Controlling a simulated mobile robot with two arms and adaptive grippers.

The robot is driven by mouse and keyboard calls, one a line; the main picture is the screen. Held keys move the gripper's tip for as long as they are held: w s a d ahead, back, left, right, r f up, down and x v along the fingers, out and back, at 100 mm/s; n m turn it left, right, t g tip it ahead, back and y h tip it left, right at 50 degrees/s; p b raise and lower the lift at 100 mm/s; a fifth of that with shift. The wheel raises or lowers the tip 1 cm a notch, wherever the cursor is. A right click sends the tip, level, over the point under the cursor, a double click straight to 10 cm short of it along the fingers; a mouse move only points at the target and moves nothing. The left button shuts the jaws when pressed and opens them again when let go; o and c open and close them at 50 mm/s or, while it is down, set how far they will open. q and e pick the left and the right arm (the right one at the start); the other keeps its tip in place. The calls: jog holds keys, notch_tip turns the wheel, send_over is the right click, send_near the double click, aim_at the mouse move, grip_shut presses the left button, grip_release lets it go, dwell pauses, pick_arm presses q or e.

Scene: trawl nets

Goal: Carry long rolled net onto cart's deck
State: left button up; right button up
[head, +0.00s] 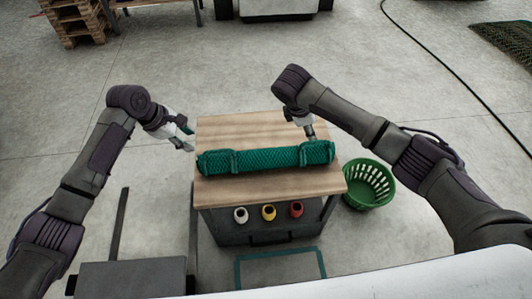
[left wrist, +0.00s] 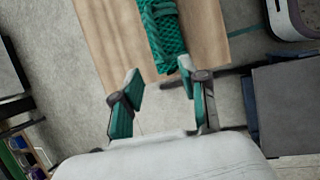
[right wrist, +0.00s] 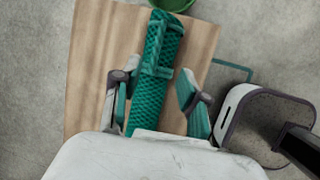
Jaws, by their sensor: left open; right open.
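The long rolled net (head: 265,158), green and tied with two bands, lies crosswise on a wooden-topped bench (head: 240,128). My left gripper (head: 187,138) is open and empty, off the bench's left edge near the roll's left end. In the left wrist view the net (left wrist: 165,35) ends just beyond the open fingertips (left wrist: 160,76). My right gripper (head: 311,135) is open above the roll's right part. In the right wrist view the net (right wrist: 152,70) runs between its spread fingers (right wrist: 153,92); I cannot tell whether they touch it. A dark flat platform (head: 135,278) at lower left may be the cart's deck.
A green basket (head: 368,185) stands on the floor right of the bench. White, yellow and red spools (head: 268,212) sit in the bench's front. Pallets (head: 75,20) stand at the back left, and a dark cable (head: 440,70) crosses the floor at right.

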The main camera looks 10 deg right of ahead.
aim_at(212, 151)
pick_arm(q)
jog(key=shift+d+r, duration=0.2)
jog(key=shift+r, duration=0.5)
pick_arm(e)
jog(key=shift+d+r, duration=0.3)
jog(key=shift+r, duration=0.35)
pick_arm(q)
jog(key=x, duration=1.4)
pick_arm(e)
jog(key=x, duration=1.4)
jog(key=shift+d+r, duration=0.1)
pick_arm(q)
grip_shut()
pick_arm(e)
grip_shut()
